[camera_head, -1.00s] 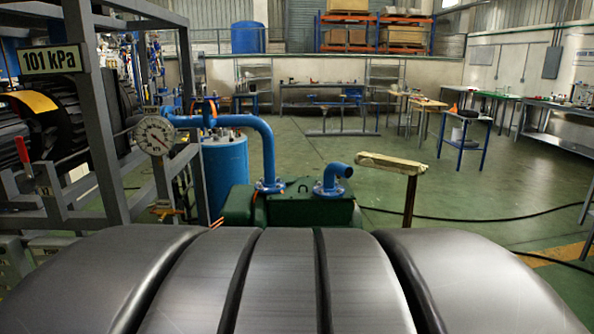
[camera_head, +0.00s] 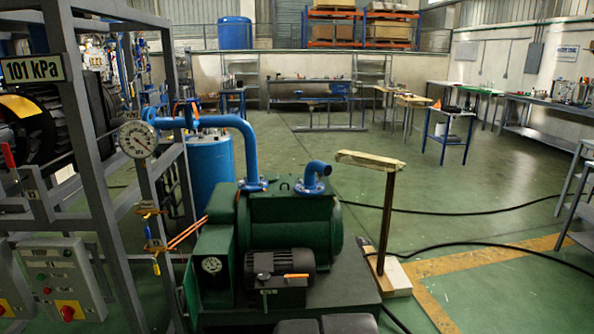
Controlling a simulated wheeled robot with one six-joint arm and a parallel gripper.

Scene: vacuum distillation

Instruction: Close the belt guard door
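A green pump (camera_head: 290,220) with blue flanged pipes stands on a dark base in the middle of the view. A dark ribbed motor (camera_head: 280,264) with a small orange part (camera_head: 296,276) sits at its front. At the pump's left end is a green housing (camera_head: 215,240) with a round dial-like face low on its front. Two thin orange strips run from this housing toward the grey frame. I cannot tell which part is the belt guard door, or whether it is open. My gripper is not in view.
A wooden-topped post (camera_head: 386,220) stands right of the pump. Black cables cross the floor at right. Open green floor lies behind.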

